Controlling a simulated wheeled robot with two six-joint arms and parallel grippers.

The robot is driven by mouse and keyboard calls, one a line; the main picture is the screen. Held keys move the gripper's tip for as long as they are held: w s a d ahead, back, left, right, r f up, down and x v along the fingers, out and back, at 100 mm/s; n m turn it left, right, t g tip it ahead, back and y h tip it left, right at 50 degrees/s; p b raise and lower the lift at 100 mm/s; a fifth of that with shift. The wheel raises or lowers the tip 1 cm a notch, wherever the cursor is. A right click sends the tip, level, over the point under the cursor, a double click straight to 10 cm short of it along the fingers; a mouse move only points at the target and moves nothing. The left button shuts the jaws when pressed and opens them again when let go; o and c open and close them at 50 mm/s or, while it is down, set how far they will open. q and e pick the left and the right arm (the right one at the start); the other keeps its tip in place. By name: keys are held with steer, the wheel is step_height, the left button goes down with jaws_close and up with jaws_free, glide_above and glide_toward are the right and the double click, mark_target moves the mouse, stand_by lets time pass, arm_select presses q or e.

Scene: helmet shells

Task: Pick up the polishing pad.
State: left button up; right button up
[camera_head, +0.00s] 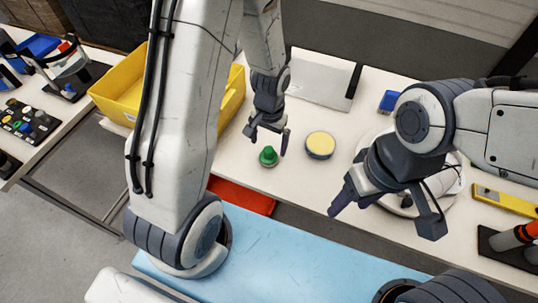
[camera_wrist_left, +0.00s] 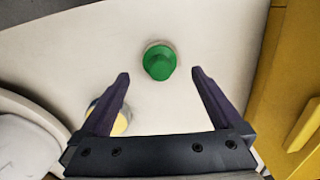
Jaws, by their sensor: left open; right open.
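A small green knob on a pale round base (camera_head: 268,156), which looks like the polishing pad, stands on the white table. In the left wrist view the green knob (camera_wrist_left: 160,61) is in line with the gap between the fingers, just beyond their tips. My left gripper (camera_head: 268,142) is open and empty above and just behind it, pointing down. A round yellow-topped disc with a dark rim (camera_head: 320,145) lies to its right; I cannot tell what it is. It is partly hidden behind a finger in the left wrist view (camera_wrist_left: 120,124). My right gripper (camera_head: 385,224) is open and empty at the right.
A yellow bin (camera_head: 118,95) stands left of the left gripper, close beside it in the wrist view (camera_wrist_left: 295,60). A white round fixture (camera_head: 452,188) is under the right gripper. A small blue block (camera_head: 389,101) and a yellow level (camera_head: 503,199) lie at the right.

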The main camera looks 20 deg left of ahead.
mark_target(269, 149)
arm_select(q)
step_height(269, 149, down, 6)
steer(key=shift+w+r, duration=0.1)
steer(key=shift+r, duration=0.05)
stand_by(0.3)
steer(key=c, duration=1.4)
